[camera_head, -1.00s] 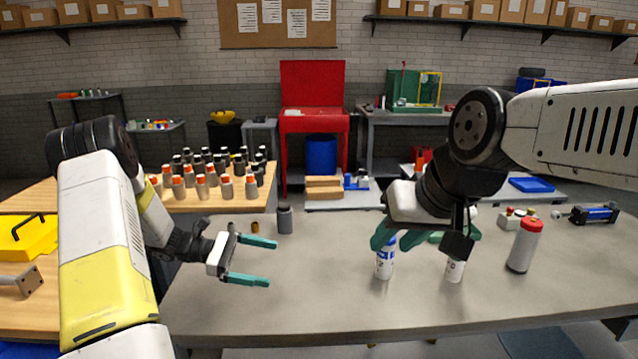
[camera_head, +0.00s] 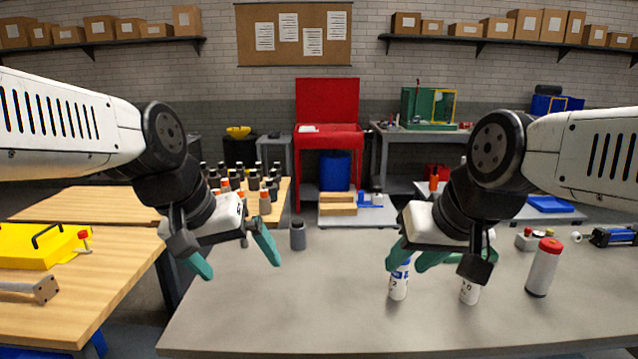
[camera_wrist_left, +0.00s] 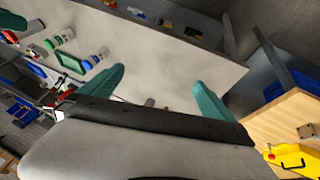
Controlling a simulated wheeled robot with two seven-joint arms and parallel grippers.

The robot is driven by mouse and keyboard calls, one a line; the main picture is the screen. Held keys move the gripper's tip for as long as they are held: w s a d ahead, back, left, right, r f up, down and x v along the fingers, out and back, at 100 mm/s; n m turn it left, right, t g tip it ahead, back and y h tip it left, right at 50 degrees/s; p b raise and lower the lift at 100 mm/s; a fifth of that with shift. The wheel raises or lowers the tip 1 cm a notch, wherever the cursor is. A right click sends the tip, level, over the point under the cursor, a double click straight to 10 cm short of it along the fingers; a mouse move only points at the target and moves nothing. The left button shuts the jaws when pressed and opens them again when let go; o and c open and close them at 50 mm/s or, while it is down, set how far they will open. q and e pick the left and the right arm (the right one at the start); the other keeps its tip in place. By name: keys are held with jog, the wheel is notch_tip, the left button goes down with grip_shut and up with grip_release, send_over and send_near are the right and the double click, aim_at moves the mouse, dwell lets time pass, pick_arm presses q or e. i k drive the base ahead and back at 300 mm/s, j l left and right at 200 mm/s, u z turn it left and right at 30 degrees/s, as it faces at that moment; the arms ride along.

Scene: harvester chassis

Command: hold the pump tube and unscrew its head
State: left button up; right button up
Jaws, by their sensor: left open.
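A white cylinder with a red head (camera_head: 543,267) stands upright on the grey table at the right; it looks like the pump tube, and the red head is on it. My left gripper (camera_head: 240,270) is open and empty, pointing down above the table's left part, far from the cylinder. Its spread fingers also show in the left wrist view (camera_wrist_left: 157,80). My right gripper (camera_head: 408,267) hangs left of the cylinder, its fingers apart, over a white bottle with a blue label (camera_head: 399,283). Contact with that bottle cannot be told. Another white bottle (camera_head: 469,291) is partly hidden by the right gripper.
A dark grey bottle (camera_head: 298,236) stands near the table's back edge. A small box with buttons (camera_head: 530,239) and a blue cylinder device (camera_head: 612,237) lie at the back right. A wooden bench (camera_head: 100,300) with a yellow case (camera_head: 35,245) is at left. The front middle is clear.

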aim_at(544, 265)
jog(key=z, duration=1.55)
jog(key=i+l+u, duration=0.1)
jog(key=u, duration=0.95)
jog(key=l+u, duration=0.35)
jog(key=l, duration=0.25)
jog(key=l+u, duration=0.35)
jog(key=l, duration=0.25)
jog(key=k+l+u, duration=0.3)
jog(key=l, duration=1.4)
jog(key=k+l+u, duration=0.1)
jog(key=l, duration=1)
